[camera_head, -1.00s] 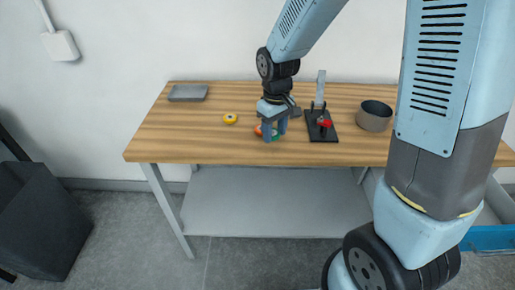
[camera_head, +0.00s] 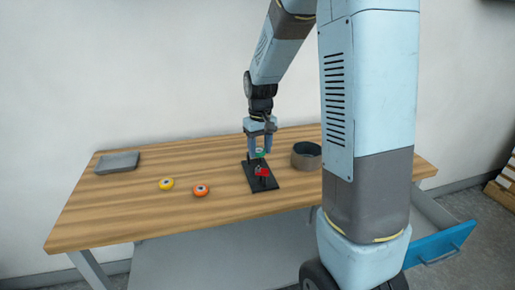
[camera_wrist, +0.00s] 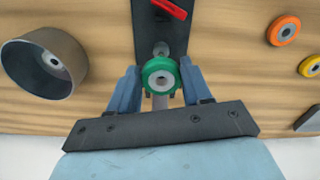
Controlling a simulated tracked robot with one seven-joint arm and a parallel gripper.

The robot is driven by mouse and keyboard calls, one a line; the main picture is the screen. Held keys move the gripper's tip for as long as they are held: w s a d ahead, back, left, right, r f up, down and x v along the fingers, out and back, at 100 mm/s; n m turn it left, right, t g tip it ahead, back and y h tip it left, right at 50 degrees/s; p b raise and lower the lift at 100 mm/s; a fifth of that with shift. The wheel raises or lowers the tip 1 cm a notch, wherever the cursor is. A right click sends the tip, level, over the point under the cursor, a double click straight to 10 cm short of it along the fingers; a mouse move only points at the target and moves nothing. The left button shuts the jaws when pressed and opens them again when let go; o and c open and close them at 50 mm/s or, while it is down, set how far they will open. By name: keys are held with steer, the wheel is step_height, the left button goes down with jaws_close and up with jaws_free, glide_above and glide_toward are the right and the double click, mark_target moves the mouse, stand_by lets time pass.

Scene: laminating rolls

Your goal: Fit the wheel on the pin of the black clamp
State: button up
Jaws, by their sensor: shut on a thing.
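The green wheel (camera_wrist: 160,77), with a pale hub, is between the fingers of my gripper (camera_wrist: 161,82) in the wrist view. My gripper also shows in the head view (camera_head: 260,151), fingers pointing down and shut on the green wheel (camera_head: 259,154). It is over the back part of the black clamp (camera_head: 264,186), which has a red handle (camera_head: 262,171). In the wrist view the clamp's dark base (camera_wrist: 150,30) lies beyond the wheel. Grey metal clamp parts show around the wheel. I cannot tell whether the wheel is around the pin or above it.
An orange wheel (camera_head: 201,190) and a yellow wheel (camera_head: 166,184) lie left of the clamp. A dark round pot (camera_head: 306,156) stands close to its right. A grey tray (camera_head: 117,162) is at the back left. The wooden table (camera_head: 110,210) is clear at the front left.

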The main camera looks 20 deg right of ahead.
mark_target(260, 162)
steer(key=shift+f, duration=2.85)
steer(key=shift+f, duration=0.1)
steer(key=o, duration=1.1)
step_height(260, 162, up, 13)
steer(key=shift+r, duration=0.4)
